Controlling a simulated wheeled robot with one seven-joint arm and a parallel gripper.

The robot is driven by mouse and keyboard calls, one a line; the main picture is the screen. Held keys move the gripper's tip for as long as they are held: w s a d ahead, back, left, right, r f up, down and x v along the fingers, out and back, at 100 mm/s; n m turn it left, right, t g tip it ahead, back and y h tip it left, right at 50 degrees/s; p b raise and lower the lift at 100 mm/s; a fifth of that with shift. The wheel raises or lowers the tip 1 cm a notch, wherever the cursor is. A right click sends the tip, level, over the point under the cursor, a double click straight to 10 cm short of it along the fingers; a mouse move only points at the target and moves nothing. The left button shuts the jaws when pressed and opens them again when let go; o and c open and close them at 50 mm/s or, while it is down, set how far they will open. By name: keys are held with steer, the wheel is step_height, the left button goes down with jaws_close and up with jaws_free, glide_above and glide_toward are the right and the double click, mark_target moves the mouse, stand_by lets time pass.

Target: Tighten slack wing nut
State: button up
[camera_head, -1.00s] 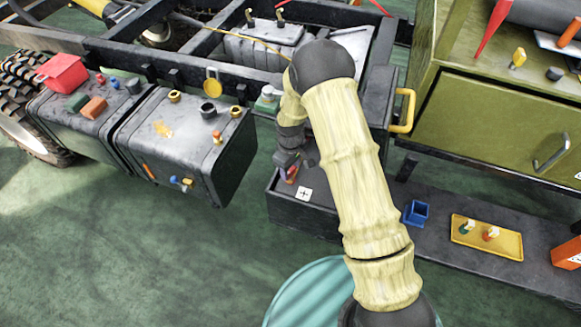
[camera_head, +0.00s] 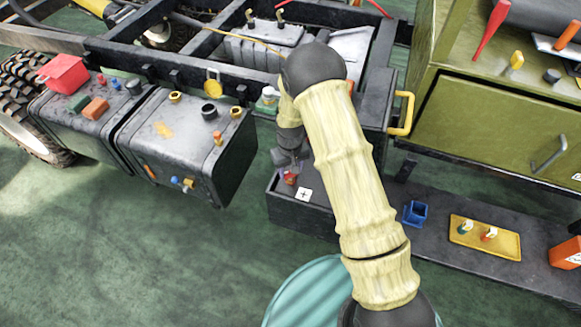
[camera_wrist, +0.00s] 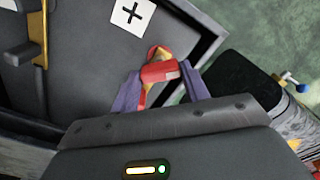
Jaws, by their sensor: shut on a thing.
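A dark tank (camera_head: 185,140) stands to the left. A yellow handle (camera_head: 404,112) sticks out at the right. A blue cup (camera_head: 415,213) and a yellow tray (camera_head: 485,237) with small parts are on the low shelf. A yellow bracket (camera_wrist: 38,35) rises on the box.

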steer(key=shift+w+r+m, duration=0.1)
steer(key=shift+m, duration=0.9)
steer(key=shift+a+m+p, duration=0.1)
steer(key=shift+m+p, duration=0.35)
steer(key=shift+m, duration=1.75)
steer(key=o, duration=1)
step_height(320, 180, up, 17)
steer(key=shift+r+p, duration=0.1)
steer(key=shift+p, duration=0.25)
